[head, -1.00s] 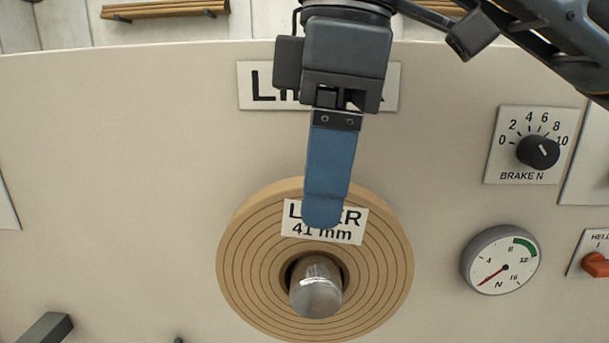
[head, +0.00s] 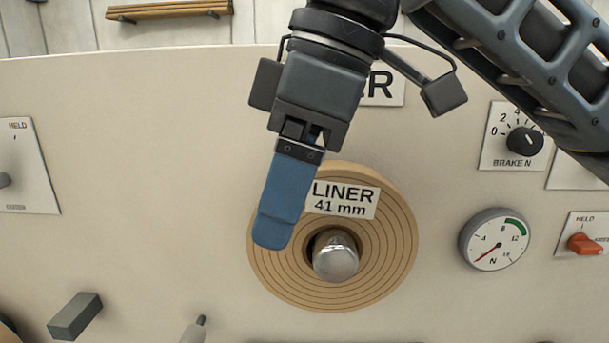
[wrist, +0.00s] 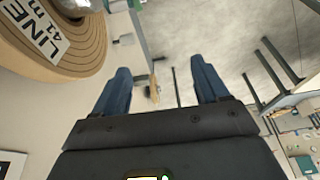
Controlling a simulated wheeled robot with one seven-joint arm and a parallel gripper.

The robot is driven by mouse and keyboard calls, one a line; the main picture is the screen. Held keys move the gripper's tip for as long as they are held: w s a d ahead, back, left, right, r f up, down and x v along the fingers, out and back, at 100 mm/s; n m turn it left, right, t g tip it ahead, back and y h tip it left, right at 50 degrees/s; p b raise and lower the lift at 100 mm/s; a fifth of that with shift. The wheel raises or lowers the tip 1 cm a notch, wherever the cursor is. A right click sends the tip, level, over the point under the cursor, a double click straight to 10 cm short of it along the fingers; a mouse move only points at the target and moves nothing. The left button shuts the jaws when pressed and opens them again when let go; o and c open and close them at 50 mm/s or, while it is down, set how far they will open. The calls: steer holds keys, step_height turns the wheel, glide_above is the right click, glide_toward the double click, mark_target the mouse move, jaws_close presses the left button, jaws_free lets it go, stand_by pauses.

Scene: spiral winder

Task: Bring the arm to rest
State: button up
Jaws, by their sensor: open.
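My gripper (head: 272,247) hangs in front of the panel in the head view, with its blue fingers pointing down. One finger hides the other there, and it overlaps the left edge of the liner roll (head: 390,255). In the wrist view the two blue fingers (wrist: 160,85) are apart with nothing between them, so the gripper is open and empty. The roll, labelled LINER 41 mm, sits around a metal spindle (head: 335,258). It also shows at the upper left of the wrist view (wrist: 90,52), off to the side of the fingers.
A brake knob (head: 524,141), a round gauge (head: 495,240) and a red HELD switch (head: 584,244) are on the panel at the right. A grey block (head: 75,316) sticks out at the lower left. The panel left of the gripper is mostly clear.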

steer(key=w+a+f+m+t+y, duration=0.25)
steer(key=a+f+m+y, duration=0.25)
steer(key=a+y, duration=0.5)
steer(key=s+d+f+m+t+h, duration=0.4)
steer(key=d+f+m+t, duration=0.35)
steer(key=d+f, duration=0.2)
steer(key=s+d+f+m+t+h, duration=0.35)
steer(key=d+f+m+t, duration=0.35)
steer(key=f, duration=0.4)
steer(key=s+d+f+h, duration=0.1)
steer(key=s+d+h, duration=0.1)
steer(key=s+d, duration=0.3)
steer(key=s+d+f+n+g+h, duration=0.1)
steer(key=s+d, duration=0.5)
steer(key=s, duration=0.6)
steer(key=s+d+f+n+g+h, duration=0.1)
steer(key=s+d+h, duration=0.2)
steer(key=s, duration=0.6)
steer(key=d, duration=0.2)
steer(key=shift+d+f, duration=0.2)
steer(key=shift+d, duration=0.15)
